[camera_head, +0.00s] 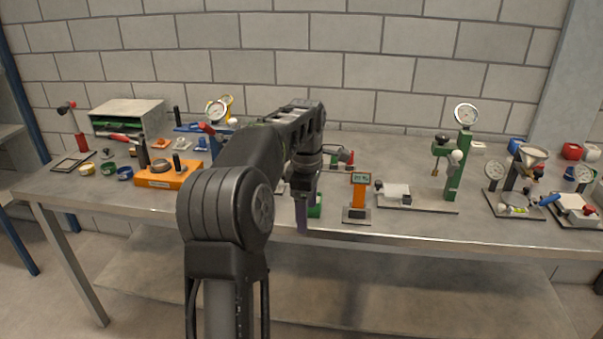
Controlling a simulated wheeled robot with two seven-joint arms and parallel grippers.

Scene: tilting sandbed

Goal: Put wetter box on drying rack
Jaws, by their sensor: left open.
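My left gripper (303,190) is in the middle of the view, pointing down over the front part of the bench. Its arm hides much of the middle of the bench. A narrow purple piece (302,216) shows below it; I cannot tell whether it is a finger or a separate thing. A green thing (316,207) shows just right of it, partly hidden. An orange meter with a small green display (360,190) stands upright to the right. I cannot clearly pick out the boxes or the drying rack. My right gripper is not in view.
A grey metal bench (400,232) runs across the view. A green gauge stand (459,165) and a funnel (533,156) stand at right. Some front-edge space is bare.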

